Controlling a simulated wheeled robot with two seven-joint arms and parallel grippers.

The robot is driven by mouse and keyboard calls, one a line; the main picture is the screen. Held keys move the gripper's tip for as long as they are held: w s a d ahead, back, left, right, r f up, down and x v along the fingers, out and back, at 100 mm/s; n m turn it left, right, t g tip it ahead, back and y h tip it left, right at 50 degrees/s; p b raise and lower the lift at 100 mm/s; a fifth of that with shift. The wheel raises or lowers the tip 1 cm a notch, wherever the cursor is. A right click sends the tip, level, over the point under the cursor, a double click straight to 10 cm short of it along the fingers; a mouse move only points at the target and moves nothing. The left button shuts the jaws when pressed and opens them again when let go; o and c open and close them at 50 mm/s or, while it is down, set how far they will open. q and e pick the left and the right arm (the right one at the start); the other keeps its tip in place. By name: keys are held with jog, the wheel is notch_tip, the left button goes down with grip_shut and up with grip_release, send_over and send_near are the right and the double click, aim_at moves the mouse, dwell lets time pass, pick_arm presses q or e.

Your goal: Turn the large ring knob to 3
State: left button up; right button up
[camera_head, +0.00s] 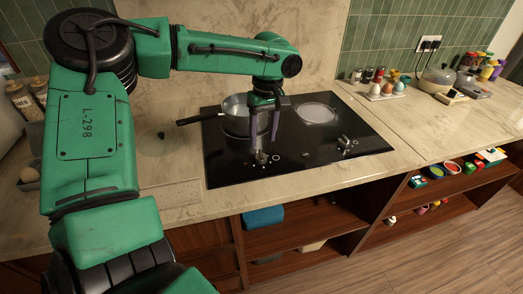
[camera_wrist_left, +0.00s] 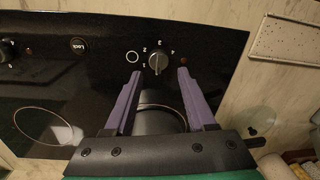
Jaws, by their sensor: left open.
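A small grey knob (camera_head: 261,157) sits on the front left of the black cooktop (camera_head: 222,172). In the left wrist view the same knob (camera_wrist_left: 158,62) has printed figures around it, with a 3 above it and a circle mark to its left. Its pointer looks roughly upright toward the 3, but the exact setting is hard to read. My left gripper (camera_head: 264,136) is open, with its purple fingers pointing down above the cooktop near this knob. In the left wrist view the knob shows just beyond the gap between the fingertips. My right gripper is not in view.
A second knob (camera_head: 345,141) is at the cooktop's front right. A pan (camera_head: 234,106) stands on the left ring, close behind my fingers, its handle pointing left. The right ring (camera_head: 317,112) is bare. An egg tray (camera_head: 378,94) stands farther right on the counter.

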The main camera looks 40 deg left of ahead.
aim_at(262, 153)
pick_arm(q)
jog(key=f, duration=0.6)
jog(key=shift+w+a, duration=0.1)
jog(key=shift+a, duration=0.15)
jog(key=shift+f, duration=0.25)
jog(key=shift+d, duration=0.1)
jog(key=shift+f, duration=0.1)
grip_shut()
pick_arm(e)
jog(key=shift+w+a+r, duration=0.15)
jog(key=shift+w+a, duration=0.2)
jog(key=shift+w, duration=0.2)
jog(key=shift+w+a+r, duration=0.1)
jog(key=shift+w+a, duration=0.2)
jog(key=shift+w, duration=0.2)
pick_arm(q)
jog(key=shift+p, duration=0.3)
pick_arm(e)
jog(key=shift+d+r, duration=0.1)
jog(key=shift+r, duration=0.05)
